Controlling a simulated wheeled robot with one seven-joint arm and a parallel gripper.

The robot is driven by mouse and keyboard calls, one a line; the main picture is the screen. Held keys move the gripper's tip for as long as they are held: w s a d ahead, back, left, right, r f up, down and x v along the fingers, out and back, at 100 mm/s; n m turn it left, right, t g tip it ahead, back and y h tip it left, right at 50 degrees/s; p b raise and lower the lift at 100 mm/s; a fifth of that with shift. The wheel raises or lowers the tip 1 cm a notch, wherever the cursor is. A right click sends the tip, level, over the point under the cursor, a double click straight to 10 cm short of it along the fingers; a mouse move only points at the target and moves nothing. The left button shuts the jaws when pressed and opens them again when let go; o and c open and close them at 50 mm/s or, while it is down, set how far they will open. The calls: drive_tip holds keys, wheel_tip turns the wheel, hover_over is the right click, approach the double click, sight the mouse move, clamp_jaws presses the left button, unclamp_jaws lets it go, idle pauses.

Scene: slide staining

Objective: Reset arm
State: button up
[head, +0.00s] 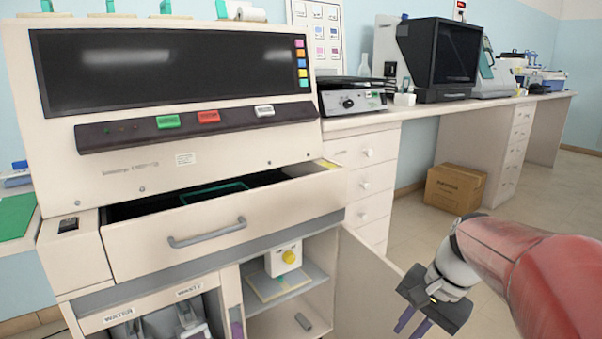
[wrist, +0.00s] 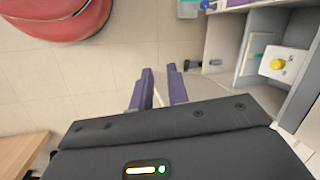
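My gripper (head: 411,324) hangs at the lower right of the head view, in front of the staining machine's open cabinet door (head: 369,290). It points downward. Its two purple fingers are apart with nothing between them, as the wrist view (wrist: 159,72) also shows. The staining machine (head: 130,190) stands at the left with a dark screen (head: 165,72). Its wide drawer (head: 215,222) is pulled out, and a green-edged frame (head: 213,191) shows inside.
The open lower cabinet holds a white unit with a yellow knob (head: 289,257). Bins labelled water and waste stand to its left. A counter (head: 440,108) with instruments runs to the right. A cardboard box (head: 455,188) sits below it. Floor (head: 410,235) is clear between door and box.

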drive_tip(key=s+a+n+t+h, duration=0.1)
drive_tip(key=s+a+n+t, duration=0.1)
drive_tip(key=s+n, duration=0.2)
drive_tip(key=s+a+r+n+t+h, duration=0.1)
drive_tip(key=s+n, duration=0.3)
drive_tip(key=s, duration=0.4)
drive_tip(key=shift+s+a+t+h, duration=0.4)
drive_tip(key=shift+a+t+h, duration=0.1)
drive_tip(key=shift+t+h, duration=0.3)
drive_tip(key=shift+r, duration=0.1)
